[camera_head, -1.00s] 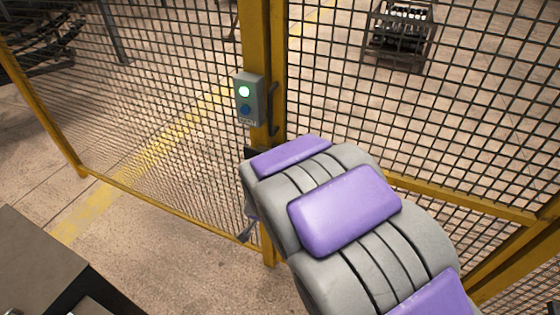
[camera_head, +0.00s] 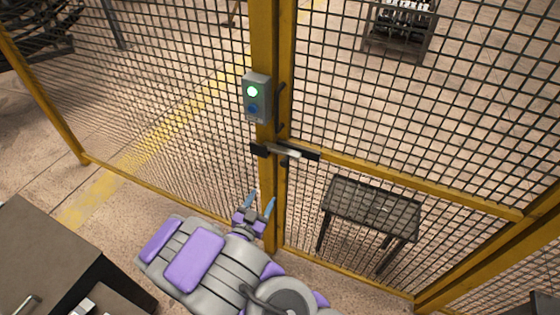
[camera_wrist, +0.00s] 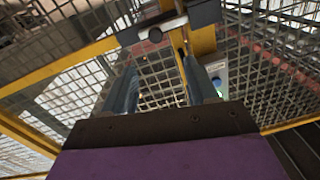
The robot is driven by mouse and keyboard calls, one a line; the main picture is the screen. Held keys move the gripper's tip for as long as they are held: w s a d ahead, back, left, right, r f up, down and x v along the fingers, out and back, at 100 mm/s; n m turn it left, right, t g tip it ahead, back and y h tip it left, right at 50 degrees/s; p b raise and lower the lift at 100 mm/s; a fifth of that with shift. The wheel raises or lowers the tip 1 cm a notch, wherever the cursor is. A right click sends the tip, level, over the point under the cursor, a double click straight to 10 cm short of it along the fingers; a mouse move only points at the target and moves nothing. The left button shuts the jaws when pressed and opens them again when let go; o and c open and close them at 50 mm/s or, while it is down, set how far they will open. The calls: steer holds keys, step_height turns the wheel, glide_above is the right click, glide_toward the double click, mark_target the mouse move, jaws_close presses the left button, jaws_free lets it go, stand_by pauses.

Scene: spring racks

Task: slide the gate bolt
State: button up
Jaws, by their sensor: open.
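The gate bolt (camera_head: 290,151) is a pale metal bar with a knob, in black brackets across the yellow posts at mid height of the mesh gate (camera_head: 400,100). The bolt also shows at the top of the wrist view (camera_wrist: 156,32). My gripper (camera_head: 262,203) is open and empty, below and left of the bolt and apart from it. In the wrist view my two blue-grey fingers (camera_wrist: 163,90) stand apart, with the bolt beyond them. A grey control box (camera_head: 257,96) with a lit green light and a blue button is on the post above the bolt.
A dark handle (camera_head: 280,108) is on the gate post right of the box. Behind the mesh stand a small table (camera_head: 372,210) and a crate rack (camera_head: 398,30). A dark cabinet (camera_head: 45,250) stands at the lower left. The floor before the gate is open.

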glide_toward(284, 165)
steer(key=w, duration=0.4)
steer(key=w+d, duration=0.1)
steer(key=w+d+b, duration=0.1)
steer(key=w, duration=0.1)
steer(key=w+d, duration=0.1)
steer(key=w, duration=0.1)
steer(key=shift+w+d, duration=0.1)
steer(key=shift+w, duration=0.65)
steer(key=shift+w+a+b, duration=0.2)
steer(key=shift+a+b, duration=0.1)
steer(key=shift+a, duration=0.1)
steer(key=shift+d, duration=0.2)
steer(key=shift+c, duration=0.4)
steer(key=shift+d, duration=0.25)
steer(key=shift+c, duration=1.4)
steer(key=shift+a, duration=0.25)
jaws_close()
